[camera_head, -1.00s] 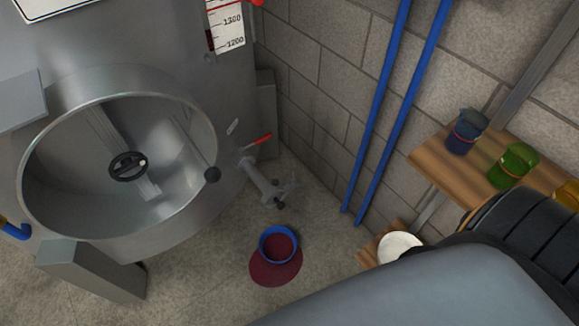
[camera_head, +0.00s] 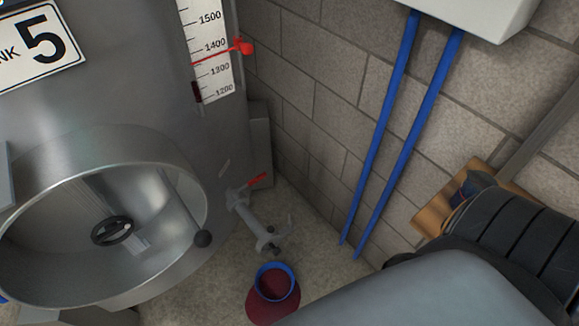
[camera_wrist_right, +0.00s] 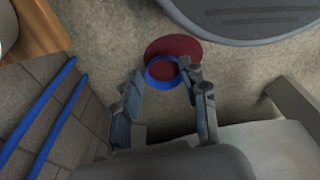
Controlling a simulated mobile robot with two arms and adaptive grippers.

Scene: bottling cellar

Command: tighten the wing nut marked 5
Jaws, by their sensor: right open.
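A tank with a "5" sign (camera_head: 42,47) fills the left of the head view. A grey outlet pipe (camera_head: 247,217) with a red lever (camera_head: 257,180) comes from its lower right. At the pipe's end is a small clamp-like fitting (camera_head: 268,243) with thin projecting parts; I cannot tell which part is the wing nut, and no mark on it is readable. My right arm crosses the lower right of the head view, its gripper out of that picture. In the right wrist view my right gripper (camera_wrist_right: 161,78) is open and empty, its fingers spread. My left gripper is not in view.
A blue-rimmed bucket (camera_head: 277,283) of dark red liquid stands below the outlet, on a red patch (camera_head: 262,308). The round hatch opening (camera_head: 105,150) is left of the outlet. Blue pipes (camera_head: 385,140) run down the block wall. A wooden shelf (camera_head: 440,210) is behind my arm.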

